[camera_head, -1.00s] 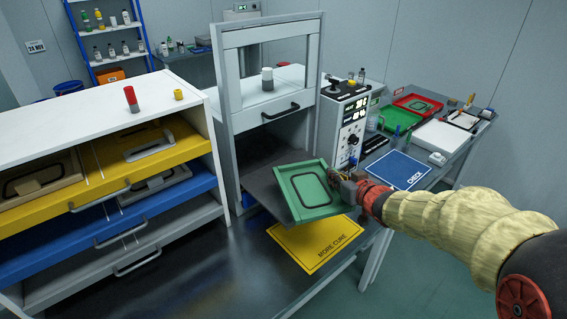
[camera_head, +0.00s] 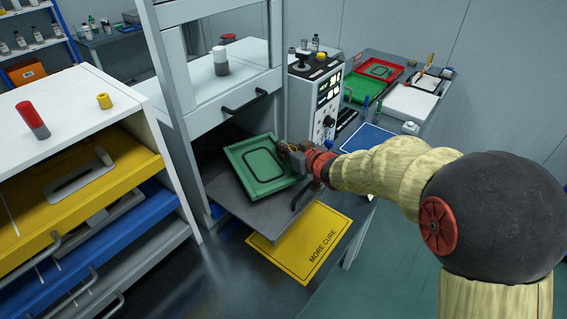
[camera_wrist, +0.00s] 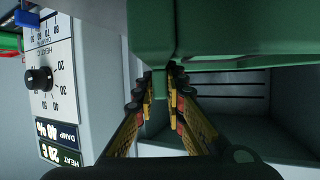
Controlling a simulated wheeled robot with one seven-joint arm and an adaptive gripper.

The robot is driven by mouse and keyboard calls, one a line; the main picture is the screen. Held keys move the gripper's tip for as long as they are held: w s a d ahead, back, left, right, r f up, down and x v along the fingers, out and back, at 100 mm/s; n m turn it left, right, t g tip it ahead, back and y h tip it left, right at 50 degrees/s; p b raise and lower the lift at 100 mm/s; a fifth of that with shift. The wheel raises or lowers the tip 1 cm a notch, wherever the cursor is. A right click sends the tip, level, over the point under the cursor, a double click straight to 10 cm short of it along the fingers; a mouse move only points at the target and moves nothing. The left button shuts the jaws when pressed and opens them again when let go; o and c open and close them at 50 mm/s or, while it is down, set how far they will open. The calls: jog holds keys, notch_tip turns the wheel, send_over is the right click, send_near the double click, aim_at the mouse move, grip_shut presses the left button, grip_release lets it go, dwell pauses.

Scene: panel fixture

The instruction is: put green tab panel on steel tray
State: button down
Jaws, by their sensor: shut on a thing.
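The green tab panel (camera_head: 247,152) is a shallow green tray-like panel with a dark rounded-rectangle outline inside. My gripper (camera_head: 287,150) is shut on the tab at its right edge. In the wrist view the fingers (camera_wrist: 163,88) pinch the green tab (camera_wrist: 155,120), with the panel's green body (camera_wrist: 220,28) above. The panel is tilted over the grey steel tray (camera_head: 268,211), which juts from the press opening with a dark handle at its right front. The panel covers the tray's middle and back; whether they touch I cannot tell.
The press frame (camera_head: 175,115) rises behind and left of the panel. A control box (camera_head: 312,100) stands close behind my gripper. A yellow MORE CURE mat (camera_head: 305,245) lies below the tray. A cabinet with yellow and blue drawers (camera_head: 110,235) stands left.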

notch_tip(320, 180, down, 4)
jog(key=shift+f+b, duration=0.25)
jog(key=shift+b, duration=0.85)
jog(key=c, duration=2.3)
grip_release()
jog(key=shift+f, duration=0.15)
jog(key=o, duration=0.5)
